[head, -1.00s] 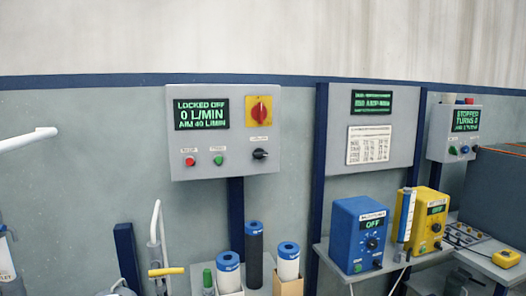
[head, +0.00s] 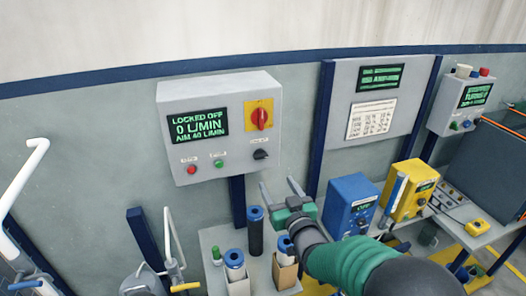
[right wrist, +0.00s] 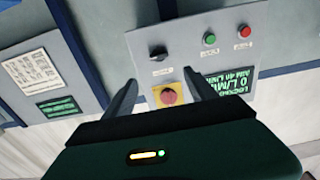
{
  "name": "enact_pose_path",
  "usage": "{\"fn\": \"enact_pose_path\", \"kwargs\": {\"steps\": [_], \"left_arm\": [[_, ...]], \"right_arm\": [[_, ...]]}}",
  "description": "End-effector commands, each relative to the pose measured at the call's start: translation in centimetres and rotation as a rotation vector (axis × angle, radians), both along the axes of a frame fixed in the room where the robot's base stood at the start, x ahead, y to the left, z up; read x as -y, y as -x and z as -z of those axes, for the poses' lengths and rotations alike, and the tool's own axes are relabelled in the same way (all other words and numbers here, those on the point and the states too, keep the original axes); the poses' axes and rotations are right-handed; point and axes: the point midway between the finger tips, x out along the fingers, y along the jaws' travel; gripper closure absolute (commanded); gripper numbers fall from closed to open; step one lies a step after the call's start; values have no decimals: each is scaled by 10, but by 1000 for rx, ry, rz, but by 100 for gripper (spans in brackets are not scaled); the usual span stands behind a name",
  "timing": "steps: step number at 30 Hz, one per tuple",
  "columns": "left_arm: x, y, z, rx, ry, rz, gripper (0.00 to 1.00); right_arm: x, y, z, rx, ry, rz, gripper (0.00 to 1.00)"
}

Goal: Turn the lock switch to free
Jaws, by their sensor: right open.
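The lock switch is a red rotary knob (head: 262,117) on a yellow plate (head: 250,106), at the upper right of a grey control box (head: 215,88) on the wall. The box's display (head: 200,126) reads "LOCKED OFF, 0 L/MIN, AIM 40 L/MIN". My right gripper (head: 280,188) is open and empty, below and right of the box in the head view. In the right wrist view the red knob (right wrist: 169,97) shows between and beyond the two open fingers (right wrist: 158,95), apart from them. My left gripper is not in view.
The box also carries a red button (head: 192,170), a green button (head: 218,163) and a black selector (head: 260,154). Blue-capped cylinders (head: 255,230) stand below. A blue unit (head: 349,205) and a yellow unit (head: 412,188) sit on a shelf at the right.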

Motion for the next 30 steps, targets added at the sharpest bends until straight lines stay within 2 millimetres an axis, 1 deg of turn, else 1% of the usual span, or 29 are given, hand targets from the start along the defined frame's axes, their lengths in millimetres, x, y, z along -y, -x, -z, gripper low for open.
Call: {"fn": "enact_pose_path", "kwargs": {"steps": [1,9,12,15,18,21,28,30], "left_arm": [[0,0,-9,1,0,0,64],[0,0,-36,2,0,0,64],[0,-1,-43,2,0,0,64],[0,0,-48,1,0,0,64],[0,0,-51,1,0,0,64],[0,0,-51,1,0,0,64],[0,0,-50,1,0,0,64],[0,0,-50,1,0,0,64]], "right_arm": [[-4,-12,-4,-1,1,-1,35],[-26,-78,-6,0,0,1,35],[-33,-100,-5,-1,1,1,35],[-38,-116,-3,0,1,1,35],[-41,-126,-2,-1,0,1,35],[-42,-130,-2,0,-1,2,35],[-42,-130,-1,0,-1,2,35],[-42,-129,-2,0,-1,2,44]]}}
